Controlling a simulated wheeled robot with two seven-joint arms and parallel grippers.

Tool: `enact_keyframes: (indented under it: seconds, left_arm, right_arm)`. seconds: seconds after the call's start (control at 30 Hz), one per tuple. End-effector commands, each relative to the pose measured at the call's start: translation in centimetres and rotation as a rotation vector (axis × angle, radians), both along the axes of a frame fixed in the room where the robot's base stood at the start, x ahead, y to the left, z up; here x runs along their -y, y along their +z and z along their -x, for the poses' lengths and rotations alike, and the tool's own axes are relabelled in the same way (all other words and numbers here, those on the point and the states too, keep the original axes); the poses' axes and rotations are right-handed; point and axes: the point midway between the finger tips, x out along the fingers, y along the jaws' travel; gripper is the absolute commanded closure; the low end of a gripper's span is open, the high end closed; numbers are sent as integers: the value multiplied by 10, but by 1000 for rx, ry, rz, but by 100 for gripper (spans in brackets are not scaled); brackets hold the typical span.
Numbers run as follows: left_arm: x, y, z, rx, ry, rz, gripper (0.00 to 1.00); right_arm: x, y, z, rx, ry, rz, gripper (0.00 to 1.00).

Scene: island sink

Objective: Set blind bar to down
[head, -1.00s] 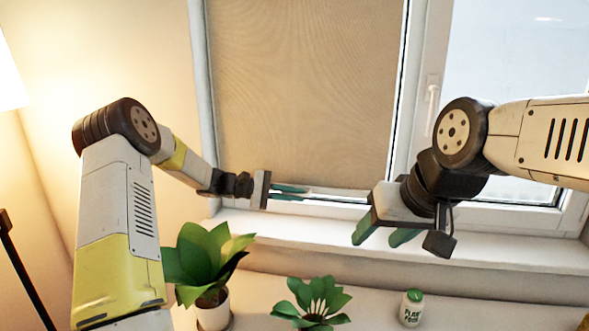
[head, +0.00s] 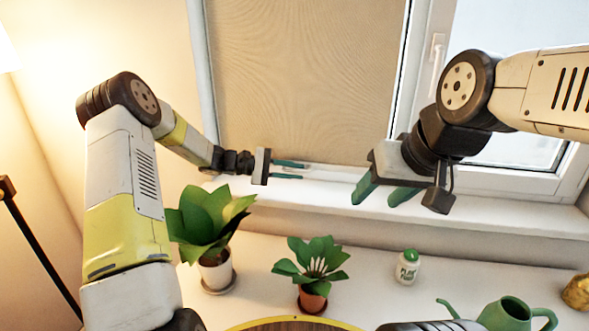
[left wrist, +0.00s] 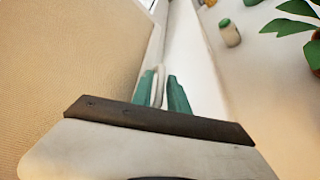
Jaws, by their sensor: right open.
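The blind (head: 305,80) is a tan fabric panel hanging in front of the left window pane. Its pale bottom bar (head: 335,173) hangs just above the window sill. My left gripper (head: 290,170) is at the left part of this bar, with its green fingers on either side of it. In the left wrist view the two green fingers (left wrist: 160,92) stand a little apart with a white strip of the bar (left wrist: 158,84) between them; whether they press on it cannot be told. My right gripper (head: 385,194) is open and empty, to the right in front of the sill.
Below the sill (head: 490,212) is a white counter. It bears a plant in a white pot (head: 214,270), a plant in a terracotta pot (head: 314,296), a white bottle with a green cap (head: 407,268) and a green watering can (head: 508,314).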

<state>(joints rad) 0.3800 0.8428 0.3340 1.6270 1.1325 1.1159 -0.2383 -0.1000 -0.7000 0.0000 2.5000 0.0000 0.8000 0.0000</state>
Motion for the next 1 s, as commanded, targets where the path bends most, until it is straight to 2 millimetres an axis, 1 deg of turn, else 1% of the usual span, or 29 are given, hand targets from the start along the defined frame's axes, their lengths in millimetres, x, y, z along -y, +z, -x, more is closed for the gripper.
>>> enact_keyframes:
  seconds: [0.13,0.23,0.5,0.63,0.77,1.0]
  left_arm:
    - [0,1,0,1,-1,0,80]
    - [-8,2,0,1,2,0,80]
    - [-52,11,6,1,3,-1,80]
    - [-68,15,8,1,2,0,80]
    - [-75,17,10,1,0,1,80]
    - [-76,17,10,0,-1,1,80]
  right_arm:
    - [0,0,0,0,0,0,46]
    - [0,0,0,0,0,0,46]
    - [0,0,0,0,0,0,46]
    - [0,0,0,0,0,0,46]
    - [0,0,0,0,0,0,46]
    - [0,0,0,0,0,0,46]
